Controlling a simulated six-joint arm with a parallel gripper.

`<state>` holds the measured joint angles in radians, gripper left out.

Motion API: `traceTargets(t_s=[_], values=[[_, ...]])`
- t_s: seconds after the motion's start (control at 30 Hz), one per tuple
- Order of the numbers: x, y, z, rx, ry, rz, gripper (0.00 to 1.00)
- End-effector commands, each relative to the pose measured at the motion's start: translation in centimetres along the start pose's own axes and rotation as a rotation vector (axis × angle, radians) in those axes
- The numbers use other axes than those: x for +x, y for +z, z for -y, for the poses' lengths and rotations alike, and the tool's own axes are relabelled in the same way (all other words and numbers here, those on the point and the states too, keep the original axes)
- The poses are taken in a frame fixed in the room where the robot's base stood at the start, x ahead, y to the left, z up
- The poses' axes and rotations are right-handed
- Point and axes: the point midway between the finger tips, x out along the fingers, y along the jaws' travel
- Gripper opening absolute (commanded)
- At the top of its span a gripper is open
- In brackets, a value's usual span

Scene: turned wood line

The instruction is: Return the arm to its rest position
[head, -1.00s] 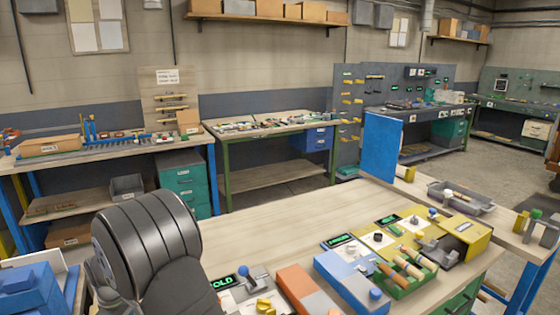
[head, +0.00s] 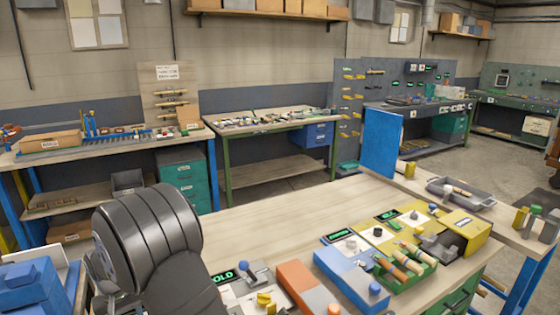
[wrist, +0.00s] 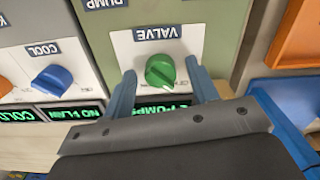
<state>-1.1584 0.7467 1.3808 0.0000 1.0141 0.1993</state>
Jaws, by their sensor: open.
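My gripper (wrist: 160,76) shows in the wrist view as two blue fingers reaching up from a dark body. It is open, with one finger on each side of a green knob (wrist: 160,70) on a white plate labelled VALVE (wrist: 157,33), upside down. Whether the fingers touch the knob or stand above it is hard to tell. In the head view my dark rounded arm link (head: 150,240) fills the lower left. The gripper itself is not visible there.
A blue knob (wrist: 52,78) labelled COOL sits left of the green one, above lit displays (wrist: 76,112). An orange block (wrist: 300,35) is at the right. In the head view, panels and a green tray (head: 404,275) crowd the bench's front right. The wooden bench top (head: 270,225) behind is clear.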

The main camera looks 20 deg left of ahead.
Motion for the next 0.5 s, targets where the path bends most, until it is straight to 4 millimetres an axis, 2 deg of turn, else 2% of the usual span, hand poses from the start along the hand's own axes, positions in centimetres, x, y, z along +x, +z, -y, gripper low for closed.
traceTargets(t_s=[0.5], values=[[0.0, -0.01, 0.06, 0.411, 0.0, 0.0, 0.54]])
